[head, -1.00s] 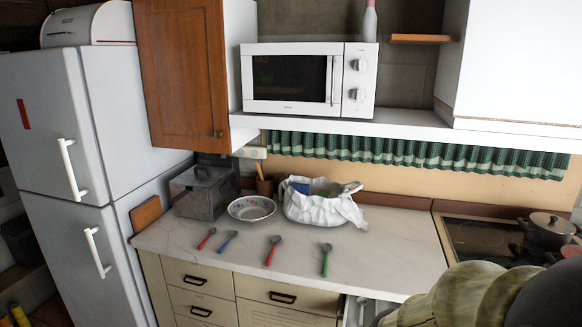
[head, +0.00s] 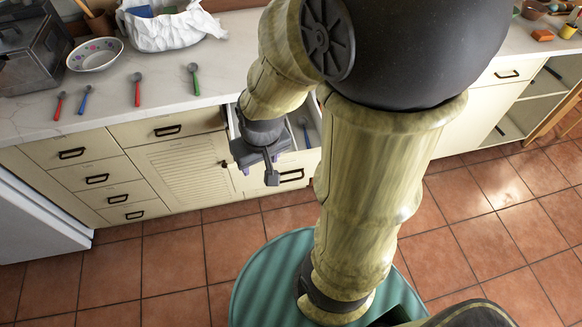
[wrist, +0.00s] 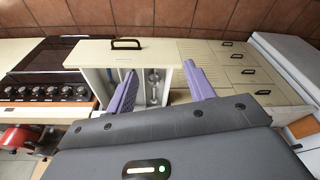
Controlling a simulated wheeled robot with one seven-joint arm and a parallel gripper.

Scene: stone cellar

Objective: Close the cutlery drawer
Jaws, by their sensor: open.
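The cutlery drawer stands open below the counter in the head view, its cream front (head: 300,164) pulled out and a dark handle on it. My arm hides part of it. In the wrist view its front (wrist: 90,52) with the handle is at the top, and cutlery (wrist: 154,84) lies in its white compartments. My gripper (head: 260,168) is open and empty by the drawer's left side in the head view. In the wrist view my gripper (wrist: 157,72) has its two purple fingers apart, with the drawer's inside showing between them. I cannot tell whether it touches the drawer.
Several spoons (head: 137,90) lie on the counter (head: 105,113), near a bowl (head: 95,54) and a white bag (head: 165,30). Shut drawers (head: 70,153) and a louvred door (head: 180,170) are left of the open drawer. Tiled floor (head: 170,262) in front is clear.

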